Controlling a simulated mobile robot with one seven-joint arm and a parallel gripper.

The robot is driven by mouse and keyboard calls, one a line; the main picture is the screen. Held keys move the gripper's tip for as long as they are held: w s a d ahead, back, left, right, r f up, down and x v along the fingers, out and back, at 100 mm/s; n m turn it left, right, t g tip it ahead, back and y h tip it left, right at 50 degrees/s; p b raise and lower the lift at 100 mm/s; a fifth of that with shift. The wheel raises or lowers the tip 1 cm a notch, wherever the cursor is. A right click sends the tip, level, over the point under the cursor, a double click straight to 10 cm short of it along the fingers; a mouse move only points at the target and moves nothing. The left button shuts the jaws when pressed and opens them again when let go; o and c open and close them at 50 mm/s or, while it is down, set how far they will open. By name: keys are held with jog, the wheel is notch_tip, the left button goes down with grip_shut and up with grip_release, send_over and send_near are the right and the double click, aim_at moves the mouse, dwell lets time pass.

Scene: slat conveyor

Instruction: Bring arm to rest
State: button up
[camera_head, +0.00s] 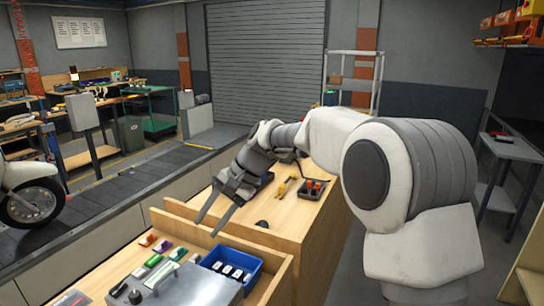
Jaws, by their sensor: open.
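My gripper (212,216) is open, its two dark fingers spread and pointing down to the left. It hangs near the inner end of the wooden workbench, by the raised wooden edge. Nothing shows between the fingers. My white and grey arm reaches in from the right and bends down to the gripper. It hides part of the bench behind it.
The wooden bench (262,226) bears yellow-handled pliers (283,188) and a dark tray (313,189) with orange items. In front, a blue bin (240,262), a grey metal box (190,288) and several small coloured items lie on a wooden surface. The slat conveyor (120,188) runs at left.

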jog(key=s+d+r+t+h, duration=0.2)
jog(key=s+d+r, duration=0.25)
jog(key=d, duration=0.55)
jog(key=s+d+f+n+t+h, duration=0.2)
jog(key=s+d+n+t+h, duration=0.1)
jog(key=s+d, duration=1.7)
jog(key=shift+s+d+t+h, duration=0.15)
jog(key=shift+d+t+h, duration=0.15)
jog(key=shift+t+h, duration=0.65)
